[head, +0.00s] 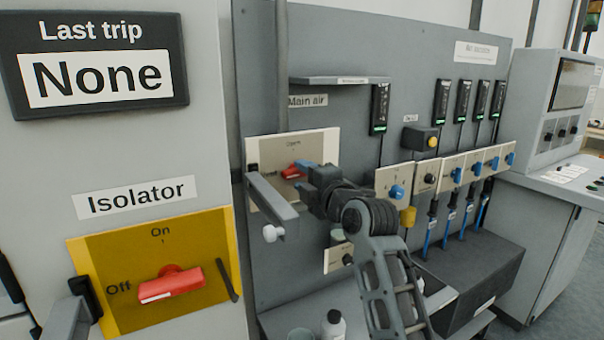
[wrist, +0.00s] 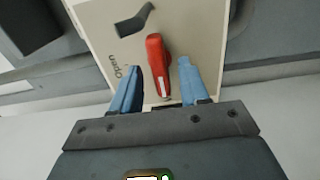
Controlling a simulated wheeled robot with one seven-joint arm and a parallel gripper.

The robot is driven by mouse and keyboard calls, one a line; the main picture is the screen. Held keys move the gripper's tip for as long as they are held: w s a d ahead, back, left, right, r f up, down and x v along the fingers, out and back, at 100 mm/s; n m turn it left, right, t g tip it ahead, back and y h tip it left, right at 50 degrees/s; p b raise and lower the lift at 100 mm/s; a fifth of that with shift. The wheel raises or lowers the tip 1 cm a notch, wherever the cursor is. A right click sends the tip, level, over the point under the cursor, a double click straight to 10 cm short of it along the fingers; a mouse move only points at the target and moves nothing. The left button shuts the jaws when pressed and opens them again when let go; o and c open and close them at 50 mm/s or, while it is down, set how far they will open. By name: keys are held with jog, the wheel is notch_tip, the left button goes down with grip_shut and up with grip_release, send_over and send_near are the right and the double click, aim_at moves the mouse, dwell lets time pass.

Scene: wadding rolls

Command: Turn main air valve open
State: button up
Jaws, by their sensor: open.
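The main air valve is a red handle (head: 291,171) on a cream plate (head: 322,140) under the "Main air" label (head: 307,101). In the head view my gripper (head: 306,172) is at the handle's right side and hides part of it. In the wrist view the red handle (wrist: 157,66) lies between the two blue fingers of my gripper (wrist: 158,80), with a visible gap on each side. The fingers are open. The word "Open" (wrist: 123,72) shows on the plate beside the left finger.
A grey hinged bar (head: 270,205) with a white knob sticks out in front of the plate's lower left. The isolator's red handle (head: 170,284) is on a yellow plate at the left. Blue knobs (head: 397,191) are to the right. A bottle (head: 333,326) stands below.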

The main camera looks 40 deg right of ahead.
jog(key=shift+w+d, duration=0.15)
jog(key=shift+w, duration=0.3)
jog(key=shift+c, duration=0.2)
grip_shut()
